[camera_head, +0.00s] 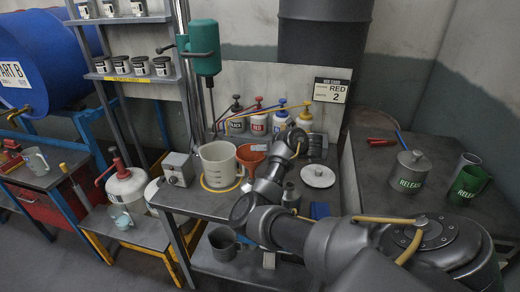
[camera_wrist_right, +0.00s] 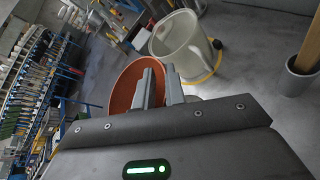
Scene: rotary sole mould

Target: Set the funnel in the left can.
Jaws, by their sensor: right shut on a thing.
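The orange funnel (camera_head: 251,153) is right of the large white measuring jug, over the workbench. It fills the middle left of the right wrist view (camera_wrist_right: 122,84), its wide mouth showing. My right gripper (camera_wrist_right: 158,88) is shut on the funnel's rim; in the head view my arm partly covers this spot. A grey can with a narrow neck (camera_head: 291,194) stands on the bench, partly hidden by my right arm. I cannot tell whether it is the left can, and no second such can shows clearly. My left gripper is not in view.
The white jug (camera_head: 218,164) stands close beside the funnel. Several pump bottles (camera_head: 258,121) line the back wall. A RELEASE pot (camera_head: 410,174) stands on the right-hand table. A grey mug (camera_head: 224,243) sits on the lower shelf.

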